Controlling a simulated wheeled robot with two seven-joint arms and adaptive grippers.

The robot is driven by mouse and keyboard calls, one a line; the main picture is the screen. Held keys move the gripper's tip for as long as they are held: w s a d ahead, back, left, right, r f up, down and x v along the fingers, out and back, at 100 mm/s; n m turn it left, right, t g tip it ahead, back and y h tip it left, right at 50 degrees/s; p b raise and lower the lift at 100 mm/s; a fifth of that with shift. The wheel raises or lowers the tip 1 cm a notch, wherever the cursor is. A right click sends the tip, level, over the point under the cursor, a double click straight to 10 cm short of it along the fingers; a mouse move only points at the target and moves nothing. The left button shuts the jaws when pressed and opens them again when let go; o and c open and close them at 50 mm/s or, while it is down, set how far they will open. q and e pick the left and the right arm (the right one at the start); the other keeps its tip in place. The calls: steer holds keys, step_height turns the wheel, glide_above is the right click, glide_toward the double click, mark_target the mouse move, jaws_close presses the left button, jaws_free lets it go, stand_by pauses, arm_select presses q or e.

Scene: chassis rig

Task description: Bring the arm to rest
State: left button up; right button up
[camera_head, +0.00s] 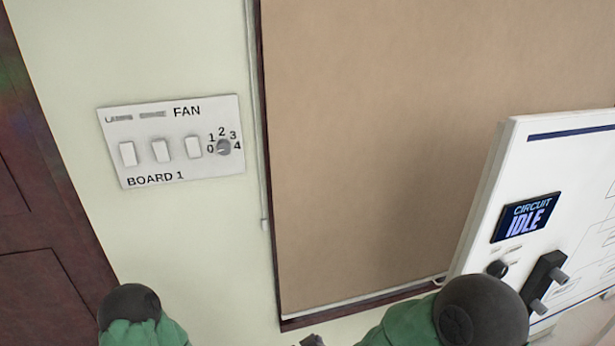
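My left arm (140,325) shows at the bottom left as a dark rounded joint with green below it. My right arm (480,312) shows at the bottom right, also green with a larger dark joint, in front of the lower part of a white panel. Neither gripper can be made out. A small dark piece (312,341) shows at the bottom edge between the arms, and I cannot tell what it belongs to.
A wall board (150,172) marked BOARD 1 holds three white switches and a FAN knob (223,147). A white panel (560,155) at right has a screen (525,217) reading CIRCUIT IDLE. A brown framed board (400,110) fills the middle; a dark door (40,230) stands left.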

steer(key=s+d+f+m+g+b, duration=0.1)
steer(key=s+d+f+g+b, duration=0.2)
steer(key=s+f, duration=0.3)
steer(key=s+d+f+m+g+b, duration=0.1)
steer(key=s+f+b, duration=0.4)
steer(key=f, duration=1.2)
steer(key=s+d+f+m+g+b, duration=0.1)
steer(key=s+d+f+g+b, duration=0.3)
steer(key=s+f, duration=0.3)
step_height(320, 180, down, 4)
steer(key=shift+s+d+f+g+y, duration=0.15)
steer(key=shift+s+d+g+y, duration=0.2)
steer(key=shift+d, duration=0.5)
steer(key=shift+w, duration=0.1)
